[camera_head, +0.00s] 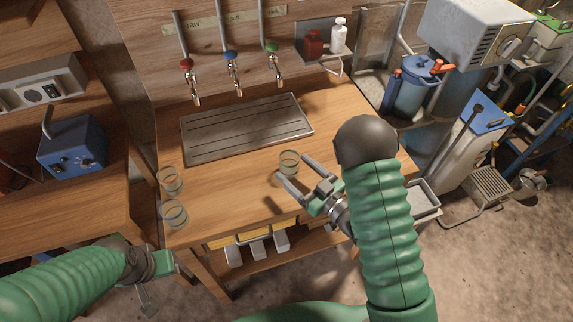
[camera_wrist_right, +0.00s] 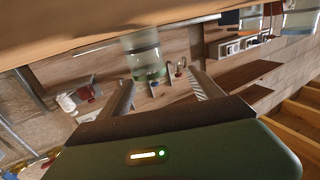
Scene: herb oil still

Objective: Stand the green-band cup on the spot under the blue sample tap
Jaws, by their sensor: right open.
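The green-band cup (camera_head: 289,162), a small clear glass, stands on the wooden bench in front of the metal drip tray. The fingers also show in the wrist view (camera_wrist_right: 165,84). The blue sample tap (camera_head: 232,68) is the middle of three wall taps, above the drip tray (camera_head: 247,128). My left gripper (camera_head: 160,265) is low at the left, its jaws unclear.
Two other glass cups (camera_head: 171,179) (camera_head: 174,213) stand at the bench's left edge. A red tap (camera_head: 188,72) and a green tap (camera_head: 274,58) flank the blue one. Red and white bottles (camera_head: 338,36) stand on a shelf at back right. The bench between cup and tray is clear.

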